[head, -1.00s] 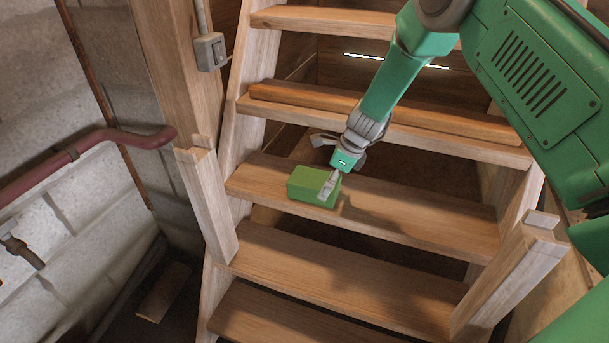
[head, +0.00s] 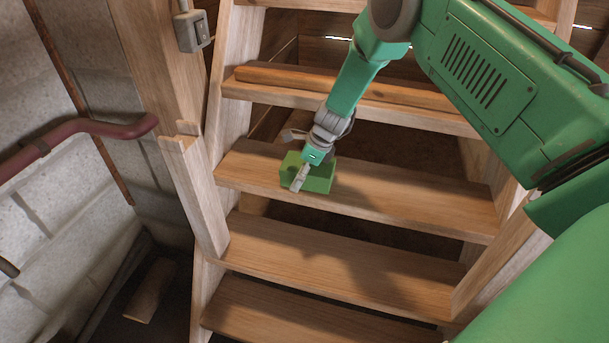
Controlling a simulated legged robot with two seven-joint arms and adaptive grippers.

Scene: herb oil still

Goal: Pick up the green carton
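The green carton (head: 319,178) is a small box lying on a wooden stair tread (head: 420,200), left of the tread's middle. My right gripper (head: 295,157) comes down over it from the upper right. One finger lies across the carton's near face, toward its left end. The other finger is spread away behind the carton's top left. The fingers look apart, with the carton partly between them; I cannot tell whether either touches it. The palm hides part of the carton's top. My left gripper is not in view.
A loose wooden bar (head: 345,86) lies along the tread above. A maroon handrail (head: 80,130) and a wooden post (head: 192,195) stand to the left. A wood block (head: 150,290) lies on the floor at the lower left. The lower treads are clear.

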